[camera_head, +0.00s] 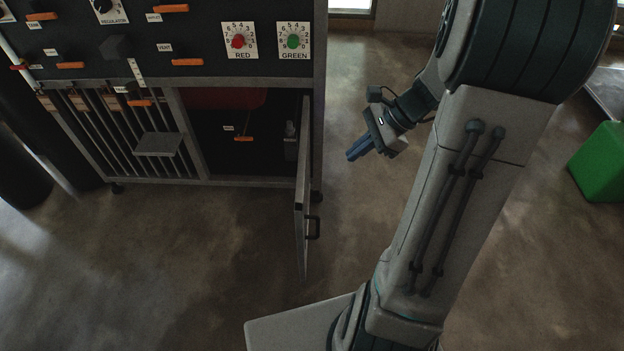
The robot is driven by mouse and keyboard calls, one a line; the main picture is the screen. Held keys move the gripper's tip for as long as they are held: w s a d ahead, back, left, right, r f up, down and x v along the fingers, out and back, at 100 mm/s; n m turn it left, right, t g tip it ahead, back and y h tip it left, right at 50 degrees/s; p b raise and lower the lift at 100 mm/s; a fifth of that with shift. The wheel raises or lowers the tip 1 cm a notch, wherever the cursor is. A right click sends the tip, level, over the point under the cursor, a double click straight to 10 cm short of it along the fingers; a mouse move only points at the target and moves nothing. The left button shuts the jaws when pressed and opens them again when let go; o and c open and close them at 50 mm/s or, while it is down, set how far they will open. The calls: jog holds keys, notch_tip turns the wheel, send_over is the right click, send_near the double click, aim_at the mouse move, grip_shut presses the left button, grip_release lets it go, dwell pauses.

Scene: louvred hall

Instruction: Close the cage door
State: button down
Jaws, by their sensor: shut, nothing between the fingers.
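The cage door (302,190) is a grey panel, hinged at the right side of the cage opening. It stands swung out toward me, seen nearly edge-on, with a dark handle (314,228) on its right face. The opening (210,140) behind it shows a dark inside with a red shape at the top and an orange-handled lever. My gripper (354,155) is to the right of the door, apart from it. Its blue fingers are shut and empty, pointing down and left.
The barred section (120,130) with a small shelf (158,144) is left of the opening. A panel (150,45) with orange levers and red and green dials is above. A green box (601,162) stands at the right. The floor in front of the door is clear.

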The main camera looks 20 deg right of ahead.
notch_tip(320, 180, down, 5)
jog(key=w+d+m+y+b, duration=0.1)
jog(key=w+d+m+b, duration=0.1)
jog(key=d+m, duration=0.1)
jog(key=w+a+f+t+b, duration=0.1)
jog(key=w+a+f+b, duration=0.2)
jog(key=a+f, duration=0.4)
jog(key=shift+a+b, duration=0.6)
jog(key=shift+a, duration=1.25)
jog(key=shift+f, duration=0.1)
